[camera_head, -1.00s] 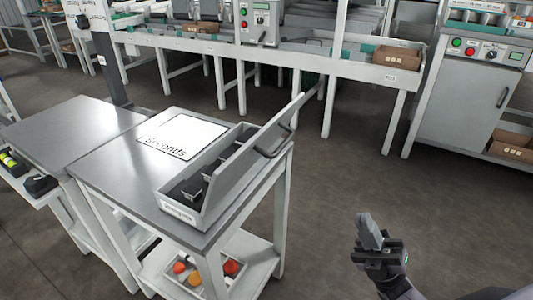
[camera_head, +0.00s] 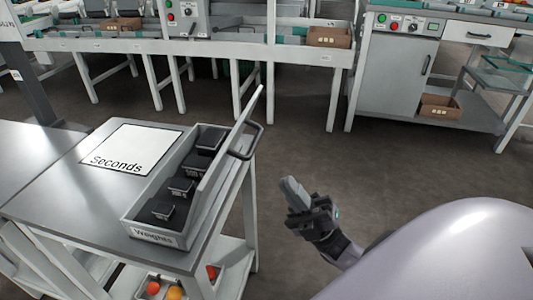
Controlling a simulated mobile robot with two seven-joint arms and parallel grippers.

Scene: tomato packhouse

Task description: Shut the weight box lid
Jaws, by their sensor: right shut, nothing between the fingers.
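The grey weight box (camera_head: 152,236), labelled "Weights", sits at the right edge of the metal table. It holds several black weights (camera_head: 181,188) in a row. Its lid (camera_head: 230,150) stands open, hinged along the right side and tilted up, with a dark handle (camera_head: 246,141) on its outer face. My right gripper (camera_head: 292,187) is shut and empty, out over the floor to the right of the lid and apart from it. My left gripper is not in view.
A white "Seconds" sheet (camera_head: 130,147) lies on the table (camera_head: 66,206) left of the box. Red and orange tomatoes (camera_head: 173,292) show on the shelf below. A conveyor bench (camera_head: 280,56) and grey cabinet (camera_head: 388,80) stand behind. The floor right of the table is clear.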

